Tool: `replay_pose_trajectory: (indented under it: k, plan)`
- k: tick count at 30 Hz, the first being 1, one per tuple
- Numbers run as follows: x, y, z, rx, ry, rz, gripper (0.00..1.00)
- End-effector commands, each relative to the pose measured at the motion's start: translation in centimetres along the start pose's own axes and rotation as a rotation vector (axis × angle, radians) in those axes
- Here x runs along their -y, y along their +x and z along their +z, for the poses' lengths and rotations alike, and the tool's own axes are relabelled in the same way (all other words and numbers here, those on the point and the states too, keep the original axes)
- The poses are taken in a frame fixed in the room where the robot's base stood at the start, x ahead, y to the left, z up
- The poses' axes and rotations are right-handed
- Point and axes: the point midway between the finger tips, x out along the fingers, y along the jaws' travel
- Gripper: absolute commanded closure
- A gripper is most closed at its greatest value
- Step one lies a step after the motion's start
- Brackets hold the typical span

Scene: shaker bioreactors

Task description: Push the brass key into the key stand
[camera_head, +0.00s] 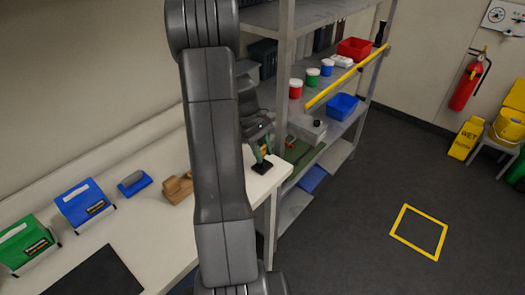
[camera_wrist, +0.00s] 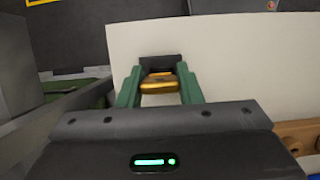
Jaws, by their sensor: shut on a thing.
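The brass key (camera_wrist: 158,84) is between the green fingers of my gripper (camera_wrist: 159,92) in the wrist view. The gripper is shut on it. The small black key stand (camera_head: 262,167) sits near the end corner of the white bench in the head view. My gripper (camera_head: 260,153) is right above or at the stand there. In the wrist view the dark stand (camera_wrist: 160,62) shows just beyond the key. The key's front end is hidden, and I cannot tell whether it is in the stand or only close to it.
The white bench (camera_head: 140,238) also carries a wooden block (camera_head: 178,187), a blue-and-grey tool (camera_head: 134,183), a blue box (camera_head: 84,204) and a green box (camera_head: 27,244). A metal shelf with tubs and bins (camera_head: 342,106) stands close beside the bench end.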

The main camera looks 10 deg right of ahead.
Motion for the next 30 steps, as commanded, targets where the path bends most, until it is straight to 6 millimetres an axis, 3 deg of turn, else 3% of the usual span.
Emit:
replay_pose_trajectory:
  k: [30]
  plan:
    - [0.0, 1.1, -0.4, 0.000, 0.000, 0.000, 0.92]
